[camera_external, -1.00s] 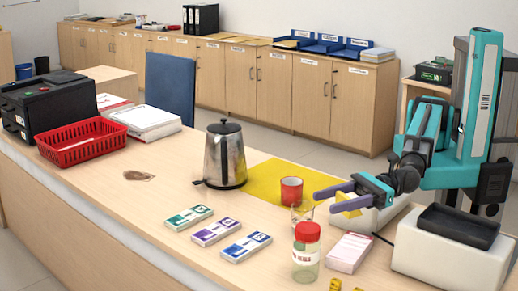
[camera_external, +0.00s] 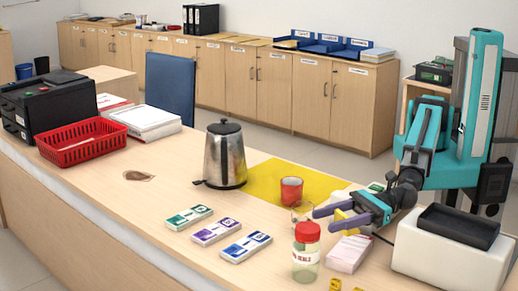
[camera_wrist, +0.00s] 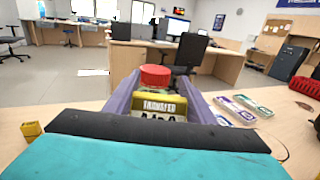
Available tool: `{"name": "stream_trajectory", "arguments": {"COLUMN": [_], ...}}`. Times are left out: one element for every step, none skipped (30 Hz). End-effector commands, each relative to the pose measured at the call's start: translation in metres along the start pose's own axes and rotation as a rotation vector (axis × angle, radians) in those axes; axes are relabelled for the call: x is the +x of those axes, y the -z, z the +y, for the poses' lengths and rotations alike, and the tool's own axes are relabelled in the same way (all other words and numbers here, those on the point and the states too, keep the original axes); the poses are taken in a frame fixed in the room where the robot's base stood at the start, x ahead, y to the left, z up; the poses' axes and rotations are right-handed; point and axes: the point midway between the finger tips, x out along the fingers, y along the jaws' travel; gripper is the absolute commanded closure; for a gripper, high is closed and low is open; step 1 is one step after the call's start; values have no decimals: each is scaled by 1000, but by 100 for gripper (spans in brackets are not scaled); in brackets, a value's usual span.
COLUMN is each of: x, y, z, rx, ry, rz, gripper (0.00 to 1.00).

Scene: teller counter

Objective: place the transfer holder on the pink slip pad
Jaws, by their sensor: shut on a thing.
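The yellow transfer holder (camera_wrist: 161,106), with TRANSFER lettering on its face, is between the two purple fingers of my gripper (camera_wrist: 161,88) in the wrist view. My gripper (camera_external: 325,220) is shut on it. In the external view, part of the holder (camera_external: 343,219) shows between the fingers, the rest hidden by them. The pink slip pad (camera_external: 347,256) lies on the counter just in front of and below my gripper; its far end is partly covered by the gripper. I cannot make out the pad in the wrist view.
A red-lidded jar (camera_external: 306,255) stands close left of the pad. A glass (camera_external: 301,212) and red cup (camera_external: 291,190) stand behind it, near a yellow mat (camera_external: 262,180). A white box with a dark tray (camera_external: 458,227) is at right. Several note bundles (camera_external: 217,231) lie left.

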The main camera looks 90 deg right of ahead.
Motion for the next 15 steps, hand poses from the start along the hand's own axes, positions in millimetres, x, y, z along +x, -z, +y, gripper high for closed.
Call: {"name": "stream_trajectory", "arguments": {"x": [0, 0, 0, 0, 0, 0, 0, 0, 0, 0, 0, 0, 0, 0, 0], "y": [8, 12, 16, 20, 22, 25, 26, 28, 29, 29, 30, 30, 30, 29, 29], "z": [0, 0, 0, 0, 0, 0, 0, 0, 0, 0, 0, 0, 0, 0, 0], "rx": [-1, -1, -2, -1, -1, -1, -1, -1, 0, 1, 1, 1, 1, 1, 1], "ry": [0, 0, 0, 0, 0, 0, 1, 1, 1, 1, 1, 1, 1, 1, 1], "rz": [2, 1, 1, 1, 1, 0, 0, 0, -1, -1, -1, -1, -1, -1, -1], "gripper": [73, 73, 73, 73, 73, 73, 73, 73, 73, 73, 73, 73, 73, 73, 73]}}
